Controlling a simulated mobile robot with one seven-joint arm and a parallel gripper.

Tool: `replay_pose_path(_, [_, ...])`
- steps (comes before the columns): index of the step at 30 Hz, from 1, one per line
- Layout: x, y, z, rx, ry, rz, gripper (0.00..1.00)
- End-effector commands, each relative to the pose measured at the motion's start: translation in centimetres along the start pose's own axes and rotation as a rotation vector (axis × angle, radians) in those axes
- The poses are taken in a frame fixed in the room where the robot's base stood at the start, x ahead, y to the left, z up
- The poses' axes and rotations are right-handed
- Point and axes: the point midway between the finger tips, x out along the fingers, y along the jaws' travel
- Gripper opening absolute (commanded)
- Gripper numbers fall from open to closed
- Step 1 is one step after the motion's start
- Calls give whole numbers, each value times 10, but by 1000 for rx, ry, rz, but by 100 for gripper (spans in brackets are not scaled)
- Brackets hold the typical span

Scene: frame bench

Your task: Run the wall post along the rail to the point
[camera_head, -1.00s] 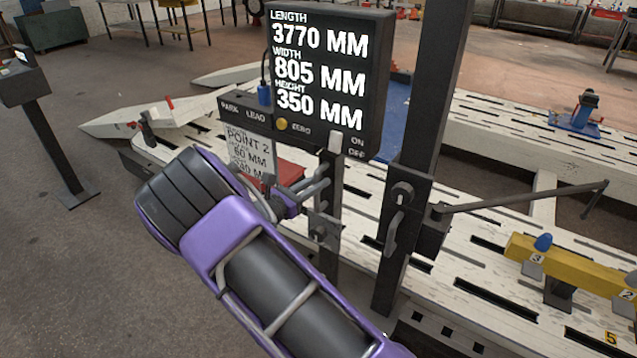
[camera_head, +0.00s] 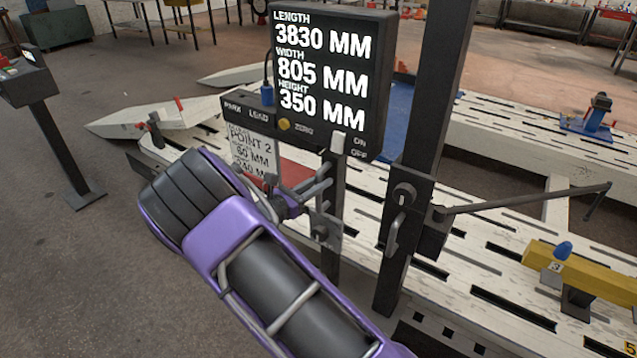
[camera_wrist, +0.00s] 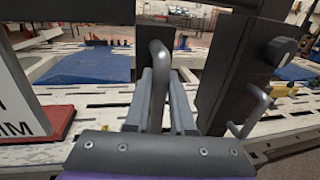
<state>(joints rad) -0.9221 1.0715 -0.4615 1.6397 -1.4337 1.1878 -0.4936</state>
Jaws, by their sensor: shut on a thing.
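The tall dark wall post (camera_head: 425,130) stands upright at the bench's near edge, with a lock block and a grey handle on it. A shorter post (camera_head: 332,240) beside it carries the black display (camera_head: 328,80), which reads length 3830 MM, width 805 MM, height 350 MM. My gripper (camera_head: 310,190) is shut on a grey bar handle at the shorter post. In the wrist view the handle (camera_wrist: 158,75) stands between my gripper's fingers (camera_wrist: 160,105). A white card (camera_head: 253,152) reads POINT 2; its lower figures are partly hidden by my arm.
The slotted white bench (camera_head: 480,270) runs behind the posts. A yellow beam (camera_head: 600,275) with a blue knob (camera_head: 562,250) and number tags lies at right. A thin rod (camera_head: 525,198) sticks out right from the wall post. A dark stand (camera_head: 60,140) is at left; open floor lies between.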

Motion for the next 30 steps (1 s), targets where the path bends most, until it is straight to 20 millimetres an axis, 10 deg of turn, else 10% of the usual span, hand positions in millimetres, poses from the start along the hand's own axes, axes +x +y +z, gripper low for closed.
replay_pose_path(2, [0, -2, -2, -3, 1, -4, 0])
replay_pose_path(3, [0, -2, -2, -3, 1, -4, 24])
replay_pose_path(8, [0, -2, -1, -2, 1, -3, 52])
replay_pose_path(20, [-7, 0, -1, -1, 1, -1, 52])
replay_pose_path(30, [-79, 0, 0, -1, 1, 3, 52])
